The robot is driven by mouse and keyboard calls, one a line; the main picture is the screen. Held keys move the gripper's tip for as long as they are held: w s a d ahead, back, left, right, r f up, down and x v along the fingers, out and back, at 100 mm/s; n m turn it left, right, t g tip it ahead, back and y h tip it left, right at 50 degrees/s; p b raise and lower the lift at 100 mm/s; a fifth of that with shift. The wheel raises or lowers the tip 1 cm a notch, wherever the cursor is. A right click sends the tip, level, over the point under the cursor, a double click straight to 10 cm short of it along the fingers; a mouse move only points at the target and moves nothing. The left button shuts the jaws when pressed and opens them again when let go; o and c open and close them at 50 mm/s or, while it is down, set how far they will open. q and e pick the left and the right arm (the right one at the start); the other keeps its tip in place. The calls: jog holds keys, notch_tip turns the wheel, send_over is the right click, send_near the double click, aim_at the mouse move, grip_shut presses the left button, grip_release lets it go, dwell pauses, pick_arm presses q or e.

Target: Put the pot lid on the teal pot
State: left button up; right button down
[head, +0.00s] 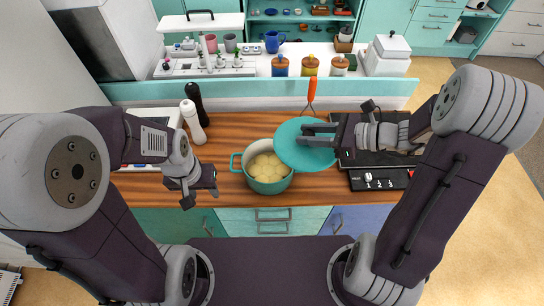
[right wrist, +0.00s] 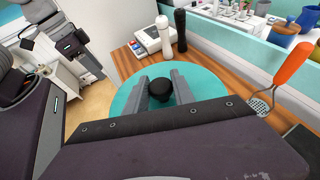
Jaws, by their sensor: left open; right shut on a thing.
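The teal pot (head: 268,184) stands on the wooden counter and holds several round yellowish pieces. The round teal pot lid (head: 293,152) is to the right of the pot and overlaps its right rim in the head view. My right gripper (head: 303,135) is shut on the lid's black knob, which shows between the fingers in the right wrist view (right wrist: 160,90). The lid covers the view of the pot there. I cannot tell its height above the counter. My left gripper (head: 187,203) is open and empty, left of the pot near the counter's front edge.
A black and a white shaker (head: 194,122) stand left at the back of the wooden counter (head: 236,128). An orange-handled utensil (head: 311,92) is behind the lid. A raised ledge with jars runs behind.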

jog(key=w+a+f, duration=0.3)
jog(key=a+f, duration=0.7)
jog(key=shift+w+a+f+b, duration=0.15)
jog(key=shift+a+f+b, duration=0.15)
jog(key=shift+a+f, duration=0.1)
jog(key=shift+f+b, duration=0.65)
jog(key=shift+b, duration=0.1)
jog(key=c, duration=1.1)
grip_release()
jog(key=shift+o, duration=0.2)
